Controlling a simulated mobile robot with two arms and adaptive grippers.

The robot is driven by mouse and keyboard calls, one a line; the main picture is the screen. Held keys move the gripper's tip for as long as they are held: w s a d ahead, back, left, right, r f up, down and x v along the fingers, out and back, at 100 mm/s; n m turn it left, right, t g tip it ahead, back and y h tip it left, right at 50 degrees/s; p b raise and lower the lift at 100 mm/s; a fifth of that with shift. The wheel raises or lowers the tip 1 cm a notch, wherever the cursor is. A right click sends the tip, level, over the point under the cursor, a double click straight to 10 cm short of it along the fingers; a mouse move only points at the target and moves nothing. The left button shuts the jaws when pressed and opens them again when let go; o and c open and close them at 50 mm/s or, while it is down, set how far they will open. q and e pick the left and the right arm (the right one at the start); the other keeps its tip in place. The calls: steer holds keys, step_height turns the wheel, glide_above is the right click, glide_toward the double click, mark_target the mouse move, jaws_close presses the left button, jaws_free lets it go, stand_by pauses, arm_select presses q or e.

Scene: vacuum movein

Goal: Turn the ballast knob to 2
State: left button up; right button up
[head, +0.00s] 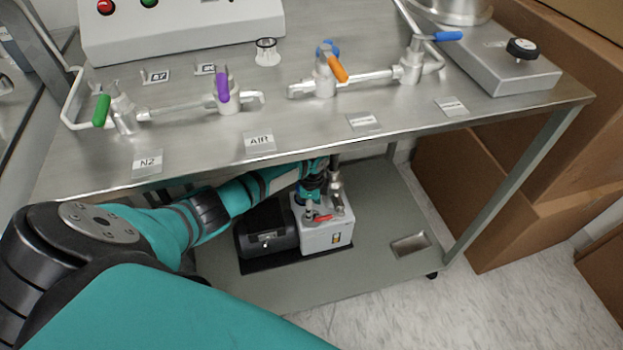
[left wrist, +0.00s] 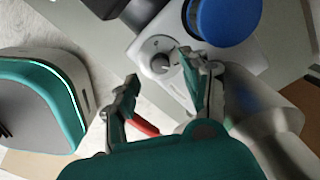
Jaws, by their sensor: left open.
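In the head view the pump (head: 338,240) sits on the lower shelf under the steel table. My left gripper (left wrist: 159,69) is open, with one fingertip on each side of the knob in the left wrist view. I cannot tell whether the fingers touch it. In the head view my left arm reaches under the tabletop, and the gripper is mostly hidden there. The dial's numbers are too small to read. My right gripper is not in view.
A blue cap (left wrist: 226,16) stands beside the knob. A red handle (left wrist: 142,127) shows near the left finger. The steel tabletop (head: 200,140) overhangs the pump and carries valves. A table leg (head: 510,185) and cardboard boxes (head: 545,225) are at right. The lower shelf (head: 385,215) has bare room.

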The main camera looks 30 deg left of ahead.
arm_select(q)
step_height(320, 180, up, 8)
steer(key=shift+d, duration=0.1)
stand_by(0.6)
